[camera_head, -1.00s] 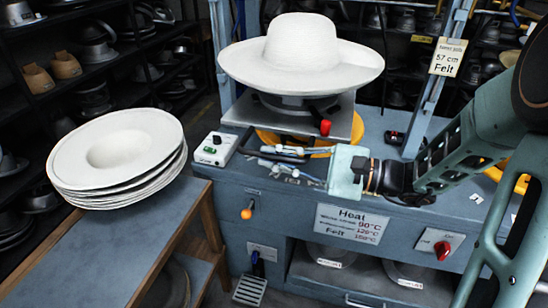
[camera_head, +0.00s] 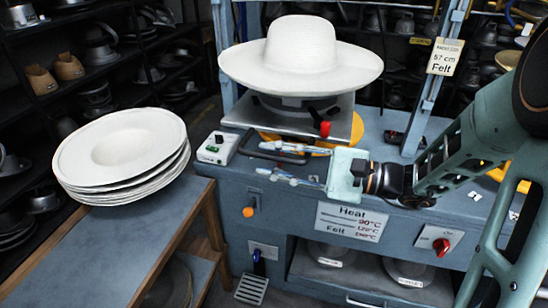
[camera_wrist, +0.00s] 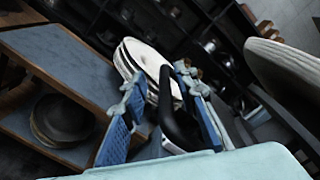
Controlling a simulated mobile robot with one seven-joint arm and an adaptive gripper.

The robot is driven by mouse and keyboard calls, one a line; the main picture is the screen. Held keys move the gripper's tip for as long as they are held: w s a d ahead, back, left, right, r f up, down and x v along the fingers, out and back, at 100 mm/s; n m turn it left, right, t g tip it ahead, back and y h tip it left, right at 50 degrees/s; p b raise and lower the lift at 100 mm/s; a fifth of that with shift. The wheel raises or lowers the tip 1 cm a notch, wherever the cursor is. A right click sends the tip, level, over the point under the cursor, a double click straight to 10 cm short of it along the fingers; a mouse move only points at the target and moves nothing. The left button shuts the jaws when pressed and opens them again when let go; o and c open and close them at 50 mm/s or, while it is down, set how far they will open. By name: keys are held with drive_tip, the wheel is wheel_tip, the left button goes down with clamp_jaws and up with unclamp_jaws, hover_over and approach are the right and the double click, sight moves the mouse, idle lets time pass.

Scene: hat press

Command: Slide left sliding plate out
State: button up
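The left sliding plate (camera_head: 346,127) is a flat grey metal plate under a pale wide-brimmed hat (camera_head: 300,50) on its form. A black handle (camera_head: 262,153) shows at its front left; the handle also shows in the wrist view (camera_wrist: 172,112). My gripper (camera_head: 270,160) is open in front of the plate, its fingers pointing left. In the wrist view the handle stands between the two blue finger pads of my gripper (camera_wrist: 160,120), closer to the right one. I cannot tell whether they touch. The hat form's base is partly hidden by the brim.
A stack of white hat brims (camera_head: 120,155) lies on a wooden-framed table (camera_head: 110,250) at left. A small white switch box (camera_head: 217,147) sits left of the handle. An orange-tipped lever (camera_head: 249,211) and a red knob (camera_head: 441,247) are on the cabinet front. Dark shelves stand behind.

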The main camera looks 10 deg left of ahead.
drive_tip(key=shift+w+d, duration=0.1)
drive_tip(key=shift+d, duration=0.3)
drive_tip(key=s+d, duration=0.1)
drive_tip(key=d, duration=1)
drive_tip(key=shift+d, duration=0.1)
